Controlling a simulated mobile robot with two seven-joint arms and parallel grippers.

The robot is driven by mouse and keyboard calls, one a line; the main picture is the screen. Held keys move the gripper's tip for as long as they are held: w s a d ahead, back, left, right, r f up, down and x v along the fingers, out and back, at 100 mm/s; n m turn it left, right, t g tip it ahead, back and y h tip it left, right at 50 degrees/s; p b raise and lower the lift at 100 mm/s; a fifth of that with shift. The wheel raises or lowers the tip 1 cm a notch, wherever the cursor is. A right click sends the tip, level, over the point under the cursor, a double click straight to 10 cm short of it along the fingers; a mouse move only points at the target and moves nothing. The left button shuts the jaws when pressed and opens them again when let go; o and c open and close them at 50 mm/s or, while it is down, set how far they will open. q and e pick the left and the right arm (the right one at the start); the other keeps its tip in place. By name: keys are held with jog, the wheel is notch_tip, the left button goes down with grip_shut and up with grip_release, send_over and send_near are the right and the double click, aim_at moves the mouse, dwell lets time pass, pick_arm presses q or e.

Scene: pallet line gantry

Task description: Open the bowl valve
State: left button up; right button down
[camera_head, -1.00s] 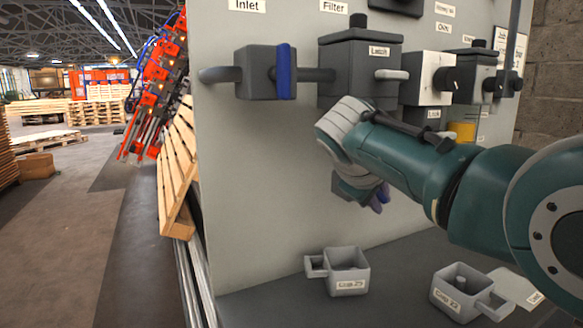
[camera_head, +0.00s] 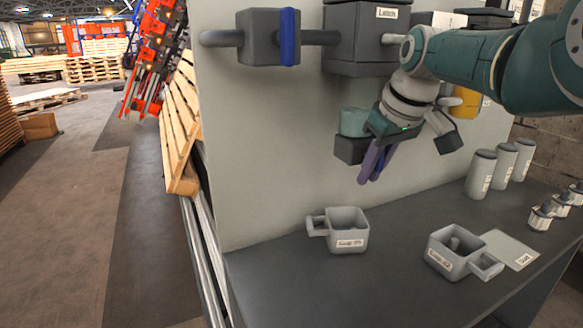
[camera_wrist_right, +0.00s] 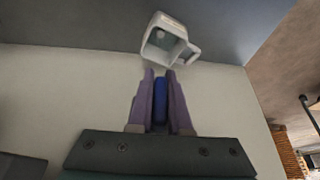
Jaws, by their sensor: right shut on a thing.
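The bowl valve shows as a dark block (camera_head: 350,150) under the teal bowl (camera_head: 354,121), on the grey panel below the filter housing (camera_head: 365,60). My right gripper (camera_head: 372,175) is in front of this block, its purple fingers angled downward. In the right wrist view the fingers (camera_wrist_right: 160,82) are shut on a blue handle (camera_wrist_right: 159,100), which lies between them. The fingers hide most of the handle in the head view. My left gripper is out of view.
A blue inlet handle (camera_head: 289,37) stands upright at the upper left. A handled cup (camera_head: 347,242) stands on the dark bench (camera_head: 300,285) below the gripper, and another cup (camera_head: 447,259) stands to its right. Light canisters (camera_head: 481,175) stand at the right.

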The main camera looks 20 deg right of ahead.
aim_at(377, 172)
jog(key=shift+y, duration=0.3)
jog(key=c, duration=0.9)
grip_release()
jog(key=shift+o, duration=0.2)
jog(key=shift+r+p, duration=0.35)
jog(key=shift+p, duration=0.05)
jog(key=p+v, duration=0.3)
jog(key=shift+a+r, duration=0.1)
jog(key=p+v, duration=0.2)
jog(key=v, duration=0.4)
